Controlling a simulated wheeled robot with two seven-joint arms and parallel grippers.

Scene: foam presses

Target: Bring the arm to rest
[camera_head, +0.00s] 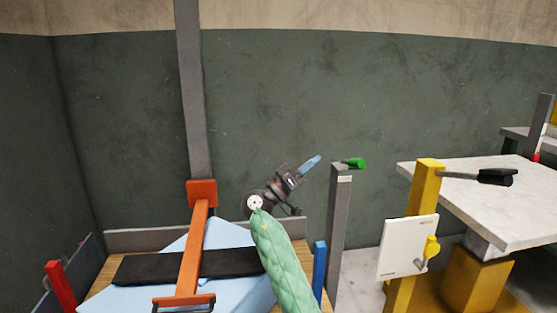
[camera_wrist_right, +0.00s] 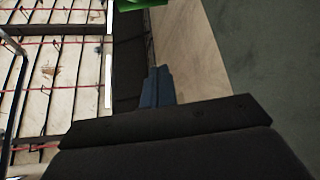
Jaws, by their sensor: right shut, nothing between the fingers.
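My right arm, in a green quilted sleeve, reaches up from the bottom middle of the head view. My right gripper (camera_head: 311,164) points up and to the right with its pale blue fingers together and nothing between them. It is above the press table's back edge, just left of the green knob (camera_head: 354,163) on the grey post, with a gap between them in the picture. In the right wrist view the shut blue fingers (camera_wrist_right: 158,85) show beyond the dark gripper body. My left gripper is not in the head view.
A press with an orange arm (camera_head: 191,253) and black bar stands over light blue foam (camera_head: 226,234) at left. At right are a yellow post (camera_head: 425,190) with a white panel (camera_head: 407,247) and a pale table (camera_head: 485,190). Wooden slats with red lines (camera_wrist_right: 62,80) show in the wrist view.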

